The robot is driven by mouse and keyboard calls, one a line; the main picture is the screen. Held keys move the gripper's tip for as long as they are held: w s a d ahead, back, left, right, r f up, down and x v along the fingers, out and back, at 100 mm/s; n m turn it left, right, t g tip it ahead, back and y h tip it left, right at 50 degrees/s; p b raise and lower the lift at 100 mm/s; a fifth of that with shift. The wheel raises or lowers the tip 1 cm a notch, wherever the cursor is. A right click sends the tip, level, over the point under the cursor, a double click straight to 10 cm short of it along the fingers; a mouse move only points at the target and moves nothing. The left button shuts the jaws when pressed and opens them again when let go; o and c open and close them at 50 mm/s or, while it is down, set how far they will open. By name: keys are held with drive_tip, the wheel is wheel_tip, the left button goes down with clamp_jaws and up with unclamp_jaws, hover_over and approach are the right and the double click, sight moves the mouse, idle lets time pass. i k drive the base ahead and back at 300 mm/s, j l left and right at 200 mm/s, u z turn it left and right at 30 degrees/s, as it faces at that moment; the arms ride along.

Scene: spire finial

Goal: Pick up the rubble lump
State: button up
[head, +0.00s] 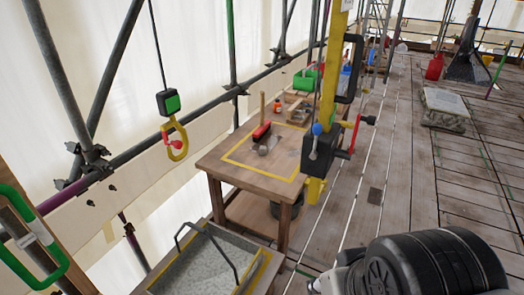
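On the wooden table (225,172), a small grey-brown lump (265,149) lies inside the yellow outline, just in front of a red and black tool (262,131). It looks like the rubble lump, but it is too small to be sure. It lies free, with nothing holding it. A rounded black and white part of my arm shows at the bottom right, well apart from the table. My gripper is not in view, so its state and its place relative to the lump do not show.
A yellow post (331,70) with a black clamp stands at the table's right edge. A yellow hook (177,140) hangs at left. A grey-filled tray (205,262) with a handle is in front. A stone block (446,102) sits on the deck at right. The middle planks are mostly clear.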

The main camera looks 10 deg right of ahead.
sight(263, 148)
drive_tip(key=i+l+z, duration=0.4)
drive_tip(key=l, duration=0.25)
drive_tip(key=i+l+z, duration=0.4)
drive_tip(key=i, duration=0.25)
drive_tip(key=i+l+u, duration=0.1)
drive_tip(key=i, duration=0.4)
drive_tip(key=i+l+u, duration=0.1)
drive_tip(key=i+l, duration=0.15)
drive_tip(key=i, duration=0.2)
drive_tip(key=i+l+u, duration=0.1)
drive_tip(key=i+l, duration=0.15)
drive_tip(key=i, duration=0.25)
drive_tip(key=i+l+u, duration=0.1)
drive_tip(key=i+l, duration=0.15)
drive_tip(key=i, duration=0.2)
drive_tip(key=i+j+u, duration=0.2)
drive_tip(key=u, duration=0.25)
drive_tip(key=i+u, duration=0.75)
drive_tip(key=u, duration=0.15)
drive_tip(key=i+l+u, duration=0.1)
drive_tip(key=i+u, duration=0.2)
drive_tip(key=u, duration=0.15)
